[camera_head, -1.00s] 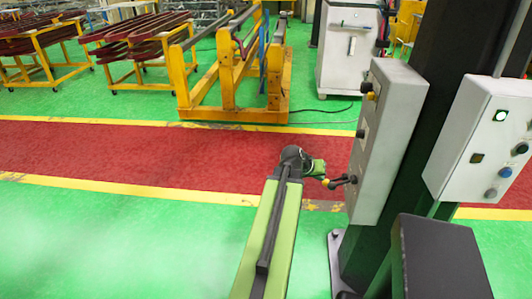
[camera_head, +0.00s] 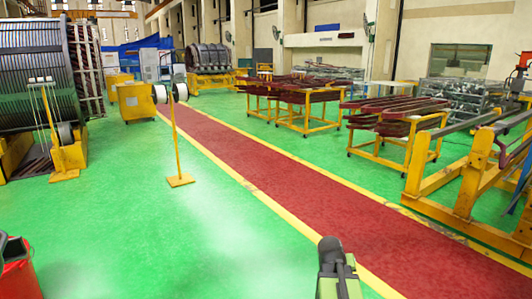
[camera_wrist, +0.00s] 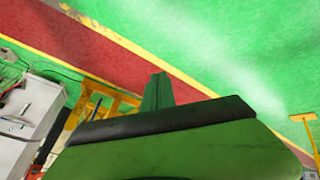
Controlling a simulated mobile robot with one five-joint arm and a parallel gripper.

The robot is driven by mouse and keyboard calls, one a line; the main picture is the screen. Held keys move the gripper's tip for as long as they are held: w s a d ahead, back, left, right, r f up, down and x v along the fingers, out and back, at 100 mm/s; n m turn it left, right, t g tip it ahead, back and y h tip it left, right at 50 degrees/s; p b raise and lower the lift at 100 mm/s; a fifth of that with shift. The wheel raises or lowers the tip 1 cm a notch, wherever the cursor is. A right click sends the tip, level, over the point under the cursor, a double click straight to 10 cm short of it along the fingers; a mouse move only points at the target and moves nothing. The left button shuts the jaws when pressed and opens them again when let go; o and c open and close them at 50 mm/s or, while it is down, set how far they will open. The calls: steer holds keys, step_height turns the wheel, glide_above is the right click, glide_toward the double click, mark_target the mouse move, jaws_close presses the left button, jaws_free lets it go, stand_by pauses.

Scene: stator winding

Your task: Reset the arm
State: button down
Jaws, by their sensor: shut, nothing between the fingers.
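My arm reaches in at the bottom of the head view, green with a dark joint at its end. In the wrist view my gripper (camera_wrist: 157,92) is green with a dark band across it, its narrow fingertips together and empty. It points out over the floor and touches nothing. In the head view the gripper is small and mostly hidden by the arm's end.
A red walkway (camera_head: 290,205) with yellow edges crosses the green floor. A yellow post stand (camera_head: 178,150) is left of it. Yellow carts (camera_head: 395,130) with red bars and a yellow frame (camera_head: 470,185) stand right. A red object (camera_head: 18,275) is at lower left.

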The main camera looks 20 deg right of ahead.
steer(key=w+a+f+n+y, duration=0.1)
steer(key=w+a, duration=0.1)
steer(key=a, duration=0.6)
steer(key=w+a+n+y, duration=0.1)
steer(key=w+a, duration=0.2)
steer(key=a, duration=0.4)
steer(key=s+a+f+n+g+y, duration=0.1)
steer(key=s+a+n+y, duration=0.1)
steer(key=a, duration=0.8)
steer(key=s+a+f+n+g+y, duration=0.1)
steer(key=s+a, duration=0.3)
steer(key=a, duration=0.7)
steer(key=shift+s+f+n+g+y, duration=0.35)
steer(key=shift+n+g+y, duration=0.05)
steer(key=shift+g, duration=0.1)
